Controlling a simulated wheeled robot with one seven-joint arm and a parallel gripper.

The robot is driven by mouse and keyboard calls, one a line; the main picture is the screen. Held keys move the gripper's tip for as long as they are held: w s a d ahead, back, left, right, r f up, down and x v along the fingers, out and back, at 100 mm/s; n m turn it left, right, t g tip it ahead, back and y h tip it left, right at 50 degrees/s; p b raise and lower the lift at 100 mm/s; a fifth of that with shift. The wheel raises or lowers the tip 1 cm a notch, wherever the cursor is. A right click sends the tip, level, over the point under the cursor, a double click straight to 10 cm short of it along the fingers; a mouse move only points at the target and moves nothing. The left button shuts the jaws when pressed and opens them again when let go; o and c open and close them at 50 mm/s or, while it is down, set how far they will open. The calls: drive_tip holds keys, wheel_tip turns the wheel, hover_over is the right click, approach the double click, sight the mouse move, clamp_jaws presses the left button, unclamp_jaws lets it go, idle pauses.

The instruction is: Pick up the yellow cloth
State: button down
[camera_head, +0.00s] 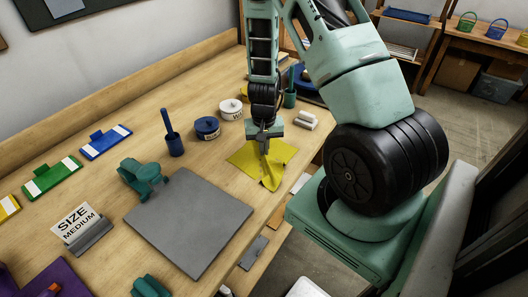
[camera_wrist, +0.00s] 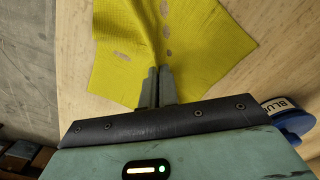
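The yellow cloth (camera_head: 246,158) lies on the wooden table beyond the grey mat, near the table's right edge. It also fills the upper middle of the wrist view (camera_wrist: 205,45), with several brownish spots on it. My gripper (camera_head: 265,148) points down over the cloth. In the wrist view its two fingers (camera_wrist: 158,72) are close together at the cloth's near edge. A raised fold of cloth runs to the fingertips, and they appear shut on it. Most of the cloth still rests on the table. The exact pinch point is partly hidden by the fingers.
A blue tin (camera_head: 207,127) and a white tin (camera_head: 231,109) stand left of the gripper; the blue one also shows in the wrist view (camera_wrist: 290,112). White rolls (camera_head: 307,119) lie to the right. The grey mat (camera_head: 190,222) is bare. A dark blue brush holder (camera_head: 175,146) stands behind it.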

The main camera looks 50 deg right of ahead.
wheel_tip(320, 180, up, 20)
drive_tip(key=p, duration=1.5)
drive_tip(key=shift+r+p, duration=0.2)
drive_tip(key=shift+p, duration=0.2)
